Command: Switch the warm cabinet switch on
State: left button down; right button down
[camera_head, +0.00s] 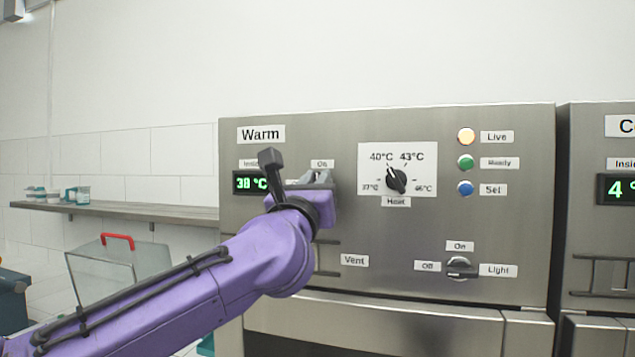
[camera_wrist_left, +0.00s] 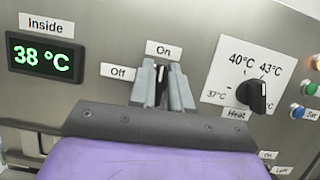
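The warm cabinet switch (camera_wrist_left: 161,74) shows in the left wrist view between the "Off" and "On" labels. Its dark handle stands about upright, toward the "On" label. The two grey fingers of my left gripper (camera_wrist_left: 162,88) are close together with the handle between them and look shut on it. In the head view my left gripper (camera_head: 311,180) is at the panel under the "On" label and hides most of the switch and its "Off" label. The orange "Live" lamp (camera_head: 466,136) glows. My right gripper is not in view.
The warm cabinet's panel (camera_head: 520,220) has a heat knob (camera_head: 396,180) right of the gripper and a light switch (camera_head: 459,268) lower right. The display (camera_wrist_left: 43,56) reads 38 °C. A second cabinet (camera_head: 600,240) stands at right. A wall shelf (camera_head: 160,210) is at left.

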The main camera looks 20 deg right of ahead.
pick_arm(q)
jog(key=shift+m+h, duration=0.3)
jog(key=shift+m, duration=0.3)
jog(key=c, duration=1.2)
grip_release()
jog(key=shift+o, duration=0.2)
jog(key=shift+s, duration=0.1)
jog(key=b+v, duration=0.6)
jog(key=v, duration=0.4)
jog(key=shift+s, duration=0.2)
